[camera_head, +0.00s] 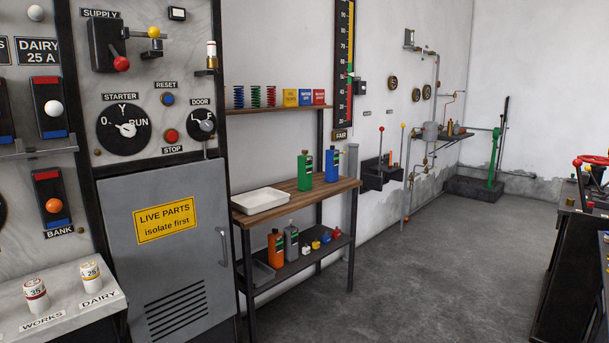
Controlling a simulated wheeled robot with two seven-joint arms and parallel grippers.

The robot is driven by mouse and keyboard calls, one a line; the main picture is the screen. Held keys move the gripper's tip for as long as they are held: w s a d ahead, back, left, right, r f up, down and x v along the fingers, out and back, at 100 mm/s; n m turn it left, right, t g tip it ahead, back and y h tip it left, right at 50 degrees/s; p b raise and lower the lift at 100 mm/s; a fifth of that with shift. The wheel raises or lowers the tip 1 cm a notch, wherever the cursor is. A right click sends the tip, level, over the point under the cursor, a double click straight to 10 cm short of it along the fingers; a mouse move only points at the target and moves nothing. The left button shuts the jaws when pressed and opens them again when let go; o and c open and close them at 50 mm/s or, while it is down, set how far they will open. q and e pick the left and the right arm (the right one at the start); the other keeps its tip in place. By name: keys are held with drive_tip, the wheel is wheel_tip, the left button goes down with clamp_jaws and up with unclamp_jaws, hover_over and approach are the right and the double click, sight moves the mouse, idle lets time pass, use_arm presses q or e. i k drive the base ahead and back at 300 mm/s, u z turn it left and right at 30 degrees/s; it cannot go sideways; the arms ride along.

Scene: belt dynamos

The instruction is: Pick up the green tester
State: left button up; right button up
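A green upright, bottle-shaped object (304,171) stands on the wooden top (325,187) of a shelf unit near the middle of the view. It is the only green thing of that size on that top and fits the green tester, though its details are too small to read. A similar blue object (332,164) stands just right of it, slightly apart. Neither of my grippers shows in the head view, and nothing touches the green object.
A white tray (261,201) lies left on the wooden top. Orange (275,249) and grey (291,243) bottle-shaped objects stand on the lower shelf. A grey cabinet (187,268) stands to the left. A dark bench (572,262) is at right. The floor (420,285) between is clear.

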sight(304, 162)
drive_tip(key=z, duration=0.45)
drive_tip(key=i, duration=3.3)
drive_tip(key=z, duration=0.65)
drive_tip(key=i, duration=1.25)
drive_tip(key=u, duration=1.3)
